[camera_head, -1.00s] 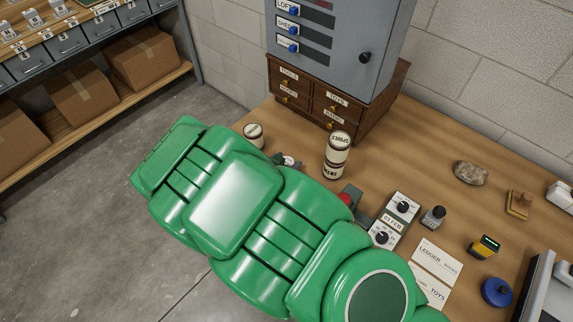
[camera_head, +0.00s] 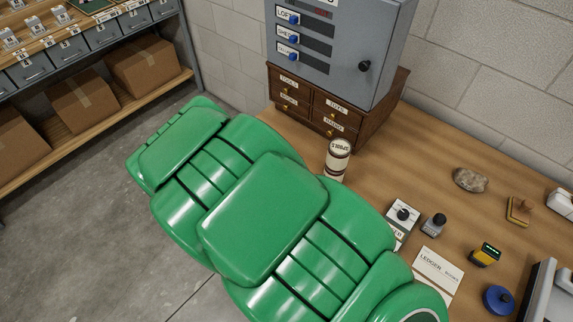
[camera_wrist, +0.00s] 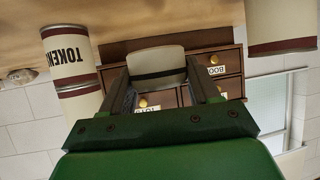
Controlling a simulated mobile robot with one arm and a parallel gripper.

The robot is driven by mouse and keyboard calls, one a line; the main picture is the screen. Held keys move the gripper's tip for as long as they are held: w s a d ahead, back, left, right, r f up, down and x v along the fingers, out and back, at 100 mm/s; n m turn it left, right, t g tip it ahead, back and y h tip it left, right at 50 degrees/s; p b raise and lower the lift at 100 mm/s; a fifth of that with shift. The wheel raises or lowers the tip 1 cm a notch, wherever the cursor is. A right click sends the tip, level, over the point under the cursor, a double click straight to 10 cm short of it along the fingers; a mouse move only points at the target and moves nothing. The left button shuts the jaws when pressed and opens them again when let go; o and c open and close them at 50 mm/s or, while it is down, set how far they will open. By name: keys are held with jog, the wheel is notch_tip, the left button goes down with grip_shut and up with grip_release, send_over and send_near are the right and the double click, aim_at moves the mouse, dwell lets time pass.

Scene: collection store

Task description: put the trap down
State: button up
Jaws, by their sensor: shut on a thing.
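In the wrist view my gripper (camera_wrist: 158,82) is shut, with its two dark fingers on either side of a pale, rounded piece with a dark band (camera_wrist: 158,60). I take this piece to be the trap; most of its shape is hidden. I cannot tell whether it touches the wooden bench. In the head view my green arm hides the gripper and the trap.
Stacked tins (camera_head: 337,160) stand close to my arm; the tokens tin (camera_wrist: 66,55) is left of the gripper in the wrist view, another tin (camera_wrist: 280,25) right. A drawer cabinet (camera_head: 345,118) stands behind. The bench (camera_head: 415,150) is clear toward the stone (camera_head: 470,180).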

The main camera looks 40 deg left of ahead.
jog(key=shift+r, duration=2)
